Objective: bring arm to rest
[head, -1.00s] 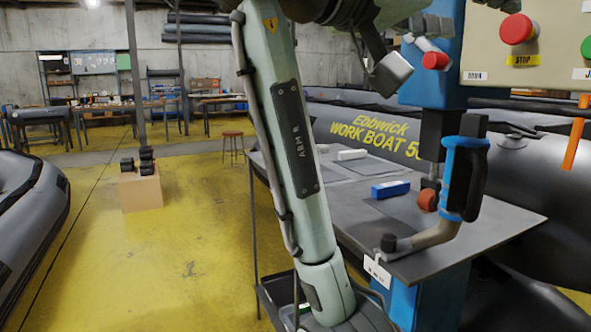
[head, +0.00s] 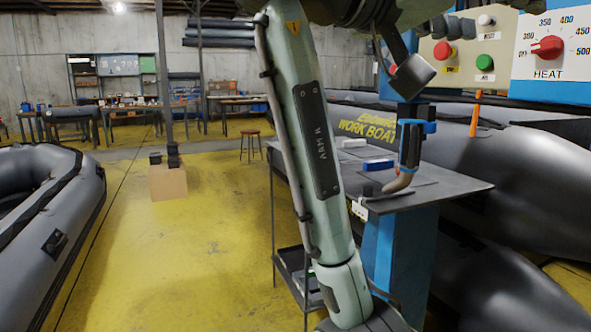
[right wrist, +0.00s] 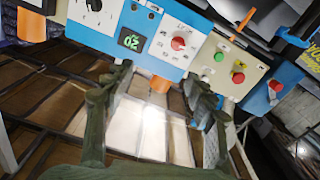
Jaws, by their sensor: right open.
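My right arm (head: 318,140), marked ARM R, stands across the middle of the head view. Its gripper (head: 438,50) is at the top, partly cut off by the frame edge, in front of the control panels. In the right wrist view the two fingers of the right gripper (right wrist: 150,98) stand wide apart with nothing between them. Beyond them are a blue control box (right wrist: 125,35) and a beige panel with buttons (right wrist: 222,68). My left gripper is not in view.
Grey inflatable boats lie at left (head: 50,200) and right (head: 545,170). A cardboard box (head: 168,184) stands on the yellow floor, which is open at left.

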